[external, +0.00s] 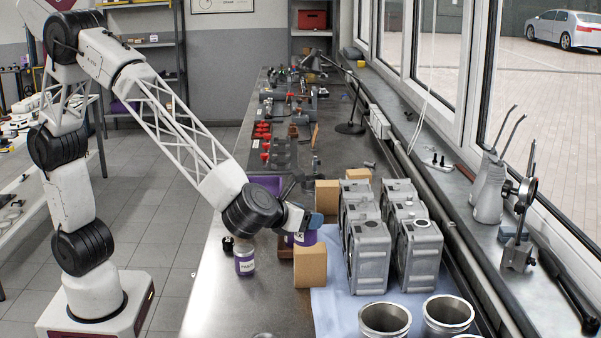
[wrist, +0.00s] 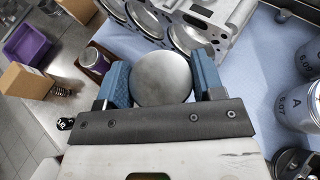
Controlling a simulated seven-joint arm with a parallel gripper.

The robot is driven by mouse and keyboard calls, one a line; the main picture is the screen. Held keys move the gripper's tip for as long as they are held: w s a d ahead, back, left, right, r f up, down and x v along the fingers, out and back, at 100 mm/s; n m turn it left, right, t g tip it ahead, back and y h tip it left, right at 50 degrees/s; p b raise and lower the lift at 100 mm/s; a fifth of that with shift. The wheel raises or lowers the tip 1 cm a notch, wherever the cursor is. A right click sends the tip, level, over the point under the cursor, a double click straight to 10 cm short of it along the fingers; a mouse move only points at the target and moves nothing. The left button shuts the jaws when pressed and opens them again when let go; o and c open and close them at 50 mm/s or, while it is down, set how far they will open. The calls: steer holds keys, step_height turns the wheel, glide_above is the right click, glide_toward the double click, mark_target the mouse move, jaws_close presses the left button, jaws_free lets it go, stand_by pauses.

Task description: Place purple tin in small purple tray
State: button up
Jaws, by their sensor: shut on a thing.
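My gripper (wrist: 163,80) is shut on a round tin with a plain grey lid (wrist: 162,78), its blue fingers on either side. In the external view this held tin (external: 303,238) shows purple and white beneath the fingers, partly hidden by my wrist, close to the cardboard boxes. Whether it touches the bench cannot be told. A second purple and white tin (external: 245,260) stands upright on the bench to the left. A small purple tray (wrist: 27,52) is at the left of the wrist view; in the external view a purple piece (external: 265,183) shows behind my arm.
Cardboard boxes (external: 310,266) (external: 327,197) stand close to the held tin. Grey engine blocks (external: 367,252) (external: 416,250) stand on a blue cloth (external: 335,305) to the right, with metal cylinders (external: 384,320) in front. The bench's front left is mostly clear.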

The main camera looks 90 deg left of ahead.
steer(key=a+n+g+y, duration=0.4)
steer(key=a+n+g, duration=0.2)
steer(key=a, duration=2.7)
steer(key=s+a+n+g, duration=0.2)
steer(key=s+a, duration=0.3)
steer(key=a, duration=0.4)
steer(key=s+a+n+g, duration=0.2)
steer(key=s+a, duration=0.3)
steer(key=a, duration=0.4)
steer(key=s+a+n+g, duration=0.2)
steer(key=s+a, duration=0.3)
steer(key=a, duration=0.5)
steer(key=shift+y, duration=0.4)
steer(key=shift+w+d+f, duration=0.1)
steer(key=shift+f, duration=1.15)
steer(key=shift+w+d+f, duration=0.1)
steer(key=shift+f, duration=1.15)
step_height(320, 180, down, 6)
steer(key=shift+f, duration=0.15)
